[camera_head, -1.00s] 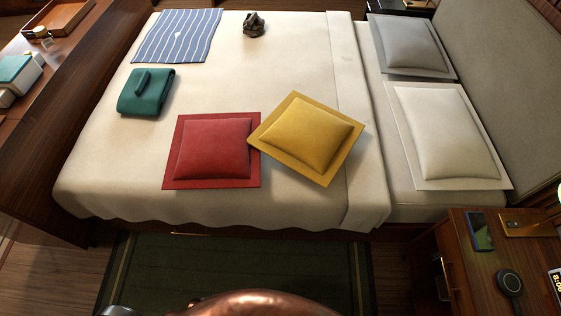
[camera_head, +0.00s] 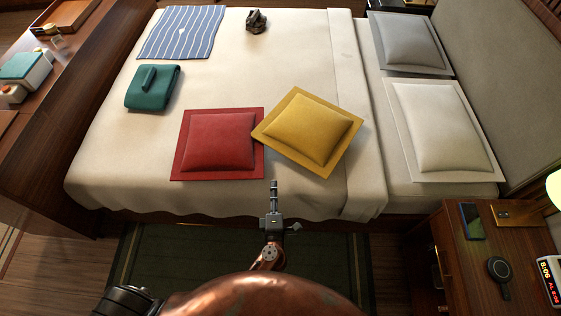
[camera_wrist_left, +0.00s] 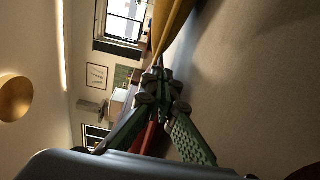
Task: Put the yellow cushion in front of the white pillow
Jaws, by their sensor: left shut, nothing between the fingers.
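The yellow cushion (camera_head: 307,132) lies turned at an angle on the cream bed, its left corner at the red cushion's right edge. It also shows at the top of the left wrist view (camera_wrist_left: 172,22). The white pillow (camera_head: 440,125) lies flat at the head of the bed, right of the yellow cushion and apart from it. My left gripper (camera_head: 273,185) is shut and empty at the near edge of the bed, just below the gap between the two cushions. Its fingers (camera_wrist_left: 160,85) also show in the left wrist view. My right gripper is not in view.
The red cushion (camera_head: 219,143) lies left of the yellow one. A grey pillow (camera_head: 405,40) lies beyond the white pillow. A folded green item (camera_head: 152,88) and a striped cloth (camera_head: 181,33) lie farther left. A nightstand (camera_head: 460,270) stands at lower right. A bare bed strip separates yellow cushion and white pillow.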

